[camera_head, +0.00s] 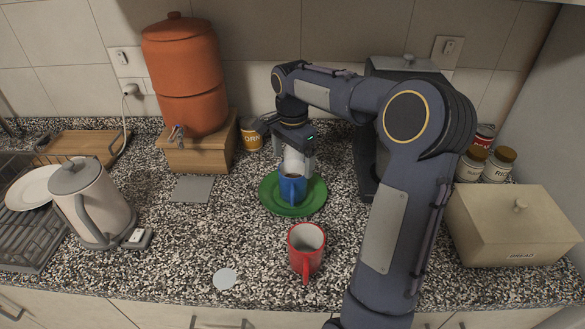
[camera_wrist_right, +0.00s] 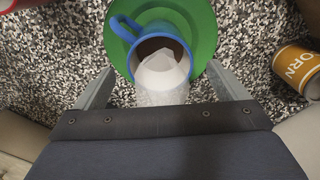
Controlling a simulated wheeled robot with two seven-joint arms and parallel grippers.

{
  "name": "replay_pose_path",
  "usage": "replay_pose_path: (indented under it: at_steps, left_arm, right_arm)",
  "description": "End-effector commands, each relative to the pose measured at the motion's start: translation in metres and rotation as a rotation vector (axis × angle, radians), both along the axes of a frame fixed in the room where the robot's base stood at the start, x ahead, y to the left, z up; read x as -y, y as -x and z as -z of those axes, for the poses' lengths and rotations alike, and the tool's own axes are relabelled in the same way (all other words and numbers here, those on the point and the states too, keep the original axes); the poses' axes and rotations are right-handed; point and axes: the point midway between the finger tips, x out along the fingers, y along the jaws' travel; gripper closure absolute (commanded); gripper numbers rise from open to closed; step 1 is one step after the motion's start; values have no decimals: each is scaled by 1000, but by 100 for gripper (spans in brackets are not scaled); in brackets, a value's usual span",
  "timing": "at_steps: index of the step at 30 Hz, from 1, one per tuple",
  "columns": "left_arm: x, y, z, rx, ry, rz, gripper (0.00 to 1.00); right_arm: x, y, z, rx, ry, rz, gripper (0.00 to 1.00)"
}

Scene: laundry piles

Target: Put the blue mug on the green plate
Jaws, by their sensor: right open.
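The blue mug (camera_head: 292,190) stands upright on the green plate (camera_head: 314,196) in the middle of the counter. In the wrist view the mug (camera_wrist_right: 185,51) has its handle toward the upper left, and the plate (camera_wrist_right: 203,20) shows behind it. My right gripper (camera_head: 296,164) is just above the mug. Its fingers are spread in the wrist view (camera_wrist_right: 161,70), one on each side of the mug, with gaps to it. A pale whitish shape covers part of the mug's opening; I cannot tell what it is. My left gripper is out of view.
A red mug (camera_head: 306,248) stands in front of the plate. A white kettle (camera_head: 92,205) and dish rack are at left. A terracotta water filter (camera_head: 185,75) and corn can (camera_head: 250,137) are behind. A bread box (camera_head: 512,232) is at right. The front left counter is mostly clear.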

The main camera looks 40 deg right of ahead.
Motion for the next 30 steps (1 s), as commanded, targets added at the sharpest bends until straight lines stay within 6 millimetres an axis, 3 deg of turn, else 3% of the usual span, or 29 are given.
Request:
replay_pose_path:
  at_steps: [6,12,30]
  left_arm:
    - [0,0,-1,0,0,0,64]
    - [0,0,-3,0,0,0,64]
    - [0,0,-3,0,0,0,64]
  right_arm:
    - [0,-1,-48,4,0,0,7]
    - [0,0,-72,1,0,-1,7]
    - [0,0,-77,0,-1,0,7]
